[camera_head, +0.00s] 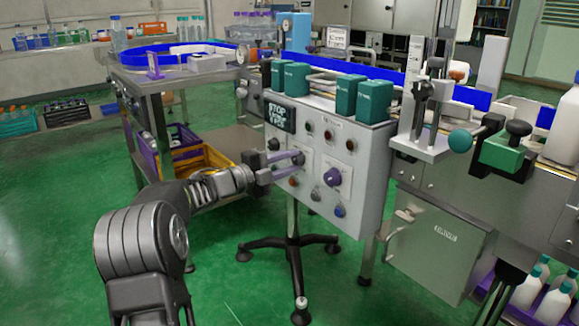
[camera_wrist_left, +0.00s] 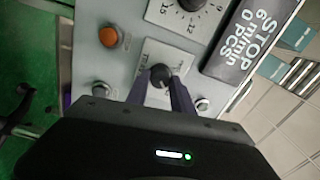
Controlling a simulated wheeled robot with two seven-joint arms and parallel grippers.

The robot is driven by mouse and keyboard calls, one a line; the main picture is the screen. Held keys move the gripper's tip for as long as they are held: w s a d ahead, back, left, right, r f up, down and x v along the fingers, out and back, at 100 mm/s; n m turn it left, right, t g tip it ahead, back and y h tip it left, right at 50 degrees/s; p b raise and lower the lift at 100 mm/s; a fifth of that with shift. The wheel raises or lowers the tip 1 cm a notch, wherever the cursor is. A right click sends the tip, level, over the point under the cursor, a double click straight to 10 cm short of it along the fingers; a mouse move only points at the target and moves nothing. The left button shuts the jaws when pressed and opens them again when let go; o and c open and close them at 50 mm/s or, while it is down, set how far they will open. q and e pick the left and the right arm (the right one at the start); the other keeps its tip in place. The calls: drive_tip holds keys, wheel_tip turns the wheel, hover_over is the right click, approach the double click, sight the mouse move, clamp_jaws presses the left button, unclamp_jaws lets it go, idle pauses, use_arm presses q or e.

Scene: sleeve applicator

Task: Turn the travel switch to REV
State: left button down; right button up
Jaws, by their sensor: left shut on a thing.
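A small dark switch knob (camera_wrist_left: 160,74) sits on a light plate on the front of the grey control box (camera_head: 366,150). My left gripper (camera_head: 296,161) reaches the box from the left, its two purple-grey fingers shut on this knob. In the left wrist view the fingers (camera_wrist_left: 161,84) lie on either side of the knob. The lettering around it is too small or hidden to read, so I cannot tell which position it points to. My right gripper is not in view.
Close by are an orange button (camera_wrist_left: 109,37), a numbered dial (camera_wrist_left: 191,4) and a black display (camera_wrist_left: 241,38) reading STOP. Green boxes (camera_head: 375,98) stand on top. The box's stand (camera_head: 294,235) has spread feet.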

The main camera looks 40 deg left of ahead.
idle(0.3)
use_arm(q)
drive_tip(key=c, duration=1.1)
unclamp_jaws()
drive_tip(key=shift+s, duration=0.1)
drive_tip(key=p+v, duration=0.2)
drive_tip(key=v, duration=0.5)
drive_tip(key=shift+s, duration=0.35)
drive_tip(key=shift+a, duration=0.15)
